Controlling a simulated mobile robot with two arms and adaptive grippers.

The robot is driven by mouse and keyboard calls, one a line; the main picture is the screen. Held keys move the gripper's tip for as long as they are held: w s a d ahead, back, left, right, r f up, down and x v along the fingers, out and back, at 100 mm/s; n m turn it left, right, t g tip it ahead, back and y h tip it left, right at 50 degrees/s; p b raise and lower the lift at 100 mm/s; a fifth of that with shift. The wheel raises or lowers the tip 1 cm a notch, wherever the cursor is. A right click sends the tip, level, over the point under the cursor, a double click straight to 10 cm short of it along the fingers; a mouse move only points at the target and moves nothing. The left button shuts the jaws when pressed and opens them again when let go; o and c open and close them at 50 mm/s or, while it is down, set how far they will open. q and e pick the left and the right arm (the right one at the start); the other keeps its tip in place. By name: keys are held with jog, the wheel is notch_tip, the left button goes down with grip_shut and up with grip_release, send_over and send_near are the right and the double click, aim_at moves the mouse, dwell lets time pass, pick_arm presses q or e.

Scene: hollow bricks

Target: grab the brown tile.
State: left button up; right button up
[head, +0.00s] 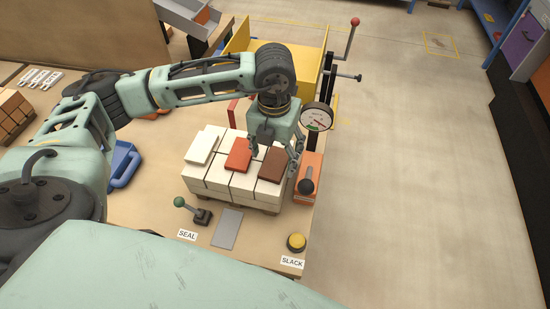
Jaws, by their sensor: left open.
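The brown tile (273,164) lies flat on top of a stack of white bricks (235,184), at the right side of the stack. A red-orange tile (238,155) and a white tile (202,147) lie beside it to the left. My left gripper (275,153) reaches down over the right back part of the stack, with its fingers apart near the brown tile. Nothing shows between the fingers. I cannot tell whether a finger touches the tile. My right gripper is not in view.
An orange box (310,172) with a black knob and a round gauge (317,117) stand close to the right. A green-knobbed lever (192,208), a grey plate (227,229) and a yellow button (296,242) are in front. A blue-handled object (124,165) lies left.

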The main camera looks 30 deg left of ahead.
aim_at(275, 164)
pick_arm(q)
jog(key=shift+w+f, duration=0.2)
jog(key=shift+f, duration=1)
jog(key=c, duration=1.1)
jog(key=shift+c, duration=1.3)
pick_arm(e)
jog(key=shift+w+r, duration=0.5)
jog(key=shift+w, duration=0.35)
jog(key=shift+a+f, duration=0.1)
